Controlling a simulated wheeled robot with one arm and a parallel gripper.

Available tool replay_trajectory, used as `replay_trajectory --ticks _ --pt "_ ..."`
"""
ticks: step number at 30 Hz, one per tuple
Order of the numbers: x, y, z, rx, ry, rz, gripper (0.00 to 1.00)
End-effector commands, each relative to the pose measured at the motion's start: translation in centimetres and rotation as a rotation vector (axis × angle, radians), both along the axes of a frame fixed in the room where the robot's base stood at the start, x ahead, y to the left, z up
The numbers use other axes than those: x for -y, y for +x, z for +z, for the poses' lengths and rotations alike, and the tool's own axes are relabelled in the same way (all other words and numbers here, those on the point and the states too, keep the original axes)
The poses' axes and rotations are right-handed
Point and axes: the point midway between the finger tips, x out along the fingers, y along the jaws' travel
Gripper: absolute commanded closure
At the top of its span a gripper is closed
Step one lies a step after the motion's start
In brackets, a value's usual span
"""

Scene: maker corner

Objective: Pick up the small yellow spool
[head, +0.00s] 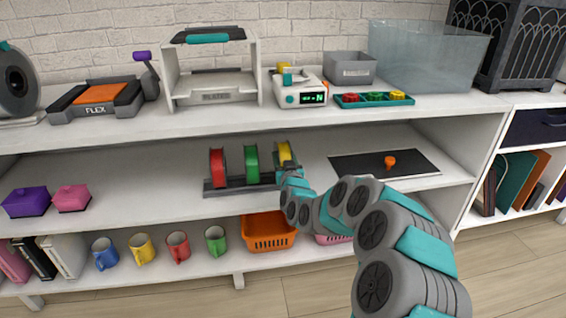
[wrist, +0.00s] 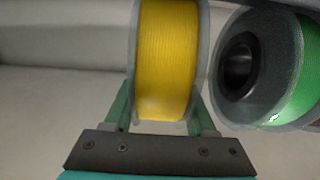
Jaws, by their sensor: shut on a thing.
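The small yellow spool (head: 285,153) is at the right end of the dark spool rack (head: 228,188) on the middle shelf. It also fills the centre of the wrist view (wrist: 166,60), standing upright. My gripper (head: 290,172) reaches it from the front right. In the wrist view its two green fingers (wrist: 160,112) are shut on the lower part of the spool, one on each side. I cannot tell whether the spool still touches the rack.
A green spool (head: 251,164) stands close beside the yellow one, and a red spool (head: 218,167) is further left. The upper shelf hangs above. A black mat (head: 345,168) with an orange knob (head: 390,161) lies to the right.

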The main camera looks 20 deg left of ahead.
Motion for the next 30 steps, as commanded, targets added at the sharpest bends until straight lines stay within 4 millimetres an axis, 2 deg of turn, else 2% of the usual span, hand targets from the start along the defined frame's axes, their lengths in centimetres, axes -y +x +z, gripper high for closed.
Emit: replay_trajectory --ticks 14,20,26,30 --pt "0.0 0.0 0.2 0.001 0.001 0.000 1.00" --pt "0.0 0.0 1.5 0.003 0.001 0.000 1.00" --pt "0.0 0.0 3.9 0.006 0.001 0.000 1.00" --pt "1.0 -1.4 3.7 -0.002 0.002 0.001 1.00"
